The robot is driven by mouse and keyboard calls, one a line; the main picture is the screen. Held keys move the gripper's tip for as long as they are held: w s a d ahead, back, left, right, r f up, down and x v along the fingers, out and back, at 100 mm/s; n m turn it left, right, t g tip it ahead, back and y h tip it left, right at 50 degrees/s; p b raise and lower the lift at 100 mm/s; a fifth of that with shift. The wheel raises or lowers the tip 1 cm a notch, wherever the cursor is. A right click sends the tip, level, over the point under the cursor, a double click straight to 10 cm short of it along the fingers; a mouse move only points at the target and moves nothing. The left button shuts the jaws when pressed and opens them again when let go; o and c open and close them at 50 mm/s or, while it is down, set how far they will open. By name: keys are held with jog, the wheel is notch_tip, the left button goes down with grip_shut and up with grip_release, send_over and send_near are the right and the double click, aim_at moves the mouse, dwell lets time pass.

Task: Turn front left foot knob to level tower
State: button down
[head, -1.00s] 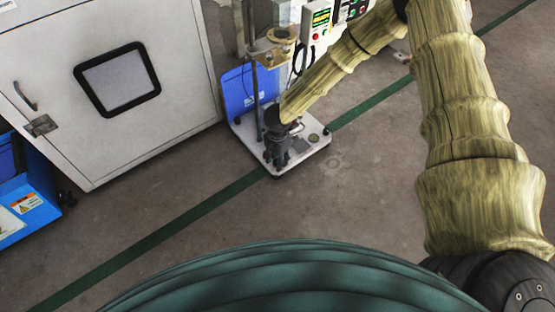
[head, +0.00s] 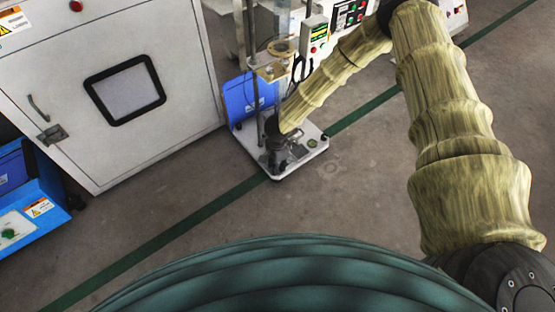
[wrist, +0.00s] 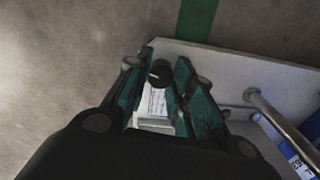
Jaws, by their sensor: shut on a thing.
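The tower (head: 257,95) is a test stand with metal rods on a white base plate (head: 312,153); the plate also shows in the wrist view (wrist: 225,68). The front left foot knob (wrist: 159,72) is small, round and black, at the plate's corner. My gripper (wrist: 157,70) points down at that corner, its green fingers on both sides of the knob and shut on it. In the head view my gripper (head: 275,160) hides the knob. A white printed label (wrist: 153,103) shows between the fingers. I cannot tell whether the plate is level.
A white cabinet (head: 175,125) stands left of the tower. A blue panel (head: 238,98) stands behind the base, with a control box (head: 314,35) above. Another black foot knob (head: 324,138) is at the plate's right. The floor in front, with a green line (head: 170,227), is clear.

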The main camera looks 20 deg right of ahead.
jog(key=m+p, duration=0.1)
jog(key=p, duration=0.1)
jog(key=m+p, duration=0.4)
jog(key=shift+r, duration=0.3)
jog(key=m+p, duration=0.3)
jog(key=m, duration=0.2)
jog(key=shift+f+p, duration=0.2)
jog(key=shift+p, duration=0.2)
jog(key=shift+f+m, duration=0.1)
jog(key=shift+m, duration=0.2)
jog(key=c, duration=1.2)
grip_release()
notch_tip(320, 180, up, 12)
jog(key=shift+s+a, duration=0.1)
